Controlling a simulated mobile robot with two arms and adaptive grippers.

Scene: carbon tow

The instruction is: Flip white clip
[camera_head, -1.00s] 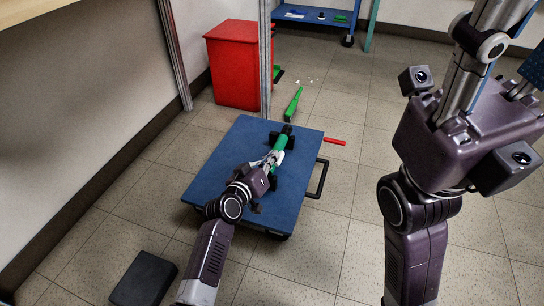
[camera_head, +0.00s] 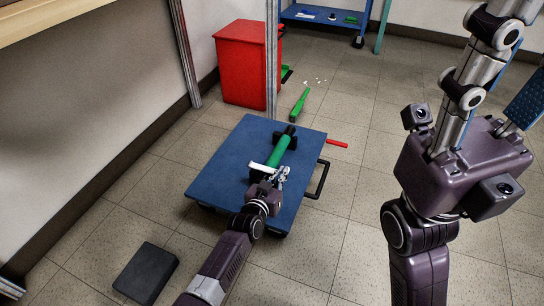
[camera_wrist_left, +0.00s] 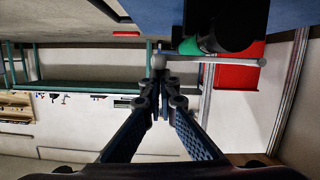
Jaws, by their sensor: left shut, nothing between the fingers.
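The white clip (camera_head: 259,166) shows as a pale bar lying crosswise at the near end of a green cylinder (camera_head: 281,150). The cylinder rests in dark holders on a blue cart top (camera_head: 225,160). My left gripper (camera_head: 279,177) is shut and empty just on the near side of the clip, by its right part. In the left wrist view the shut fingertips (camera_wrist_left: 160,80) are close to one end of the white bar (camera_wrist_left: 215,60); whether they touch it I cannot tell. The cylinder's end (camera_wrist_left: 193,46) is partly hidden by a dark part.
A red bin (camera_head: 245,65) stands behind the cart near a metal post (camera_head: 271,60). A green bottle-like piece (camera_head: 299,104) and white scraps lie on the floor. A red stick (camera_head: 337,144) lies near the cart's right edge. A dark block (camera_head: 145,273) lies at the lower left.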

